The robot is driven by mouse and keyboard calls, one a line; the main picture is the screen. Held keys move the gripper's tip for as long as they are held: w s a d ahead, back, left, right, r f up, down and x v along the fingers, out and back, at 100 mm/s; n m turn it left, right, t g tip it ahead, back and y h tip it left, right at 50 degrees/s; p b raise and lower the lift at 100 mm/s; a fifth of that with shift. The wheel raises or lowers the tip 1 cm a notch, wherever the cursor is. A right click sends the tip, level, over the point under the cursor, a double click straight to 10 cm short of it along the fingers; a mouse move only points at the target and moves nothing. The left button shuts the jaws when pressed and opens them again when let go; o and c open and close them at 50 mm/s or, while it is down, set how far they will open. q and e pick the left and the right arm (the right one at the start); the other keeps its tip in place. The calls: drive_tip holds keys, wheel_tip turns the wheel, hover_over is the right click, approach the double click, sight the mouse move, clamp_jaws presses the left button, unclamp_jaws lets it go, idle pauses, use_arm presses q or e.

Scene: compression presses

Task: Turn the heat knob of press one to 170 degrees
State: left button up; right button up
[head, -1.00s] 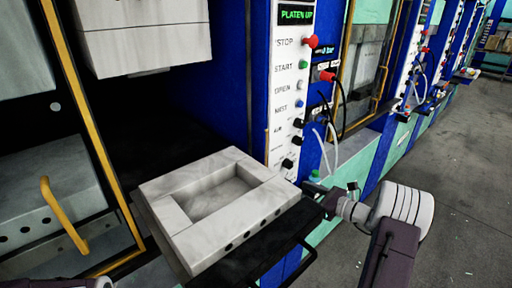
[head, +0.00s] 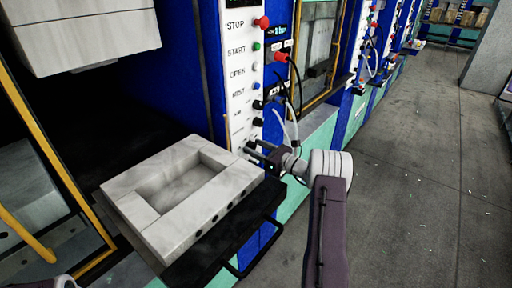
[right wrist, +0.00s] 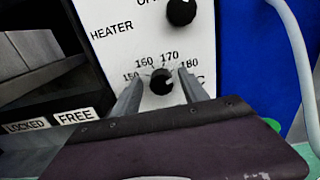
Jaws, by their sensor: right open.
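The heat knob (right wrist: 161,82) of the press is small, round and black. In the right wrist view it sits on the white panel under a dial marked 150, 160, 170 and 180. Its pointer is too small to read surely. My right gripper (right wrist: 158,92) is open, with one finger on each side of the knob; I cannot tell whether they touch it. In the head view my right gripper (head: 250,149) is at the lower end of the white control panel (head: 237,80), largely hiding the knob.
Another black knob (right wrist: 181,11), by the HEATER label, is just above. A grey mould block (head: 150,220) sits on a black tray left of my right gripper. Cables and a hose (head: 292,125) hang right of the panel. Open floor lies to the right.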

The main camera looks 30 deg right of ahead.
drive_tip(key=shift+w+f, duration=0.1)
drive_tip(key=shift+w, duration=0.05)
drive_tip(key=shift+c, duration=1.2)
clamp_jaws()
drive_tip(key=shift+f+b, duration=0.2)
drive_tip(key=shift+b, duration=0.45)
drive_tip(key=n+b, duration=0.7)
drive_tip(key=b, duration=0.5)
drive_tip(key=shift+f+n+b, duration=0.15)
drive_tip(key=shift+n+b, duration=0.15)
drive_tip(key=shift+b, duration=0.05)
drive_tip(key=shift+r+n+b, duration=0.25)
drive_tip(key=shift+n+b, duration=0.35)
drive_tip(key=shift+b, duration=0.35)
drive_tip(key=shift+o, duration=1.2)
unclamp_jaws()
drive_tip(key=shift+r, duration=0.1)
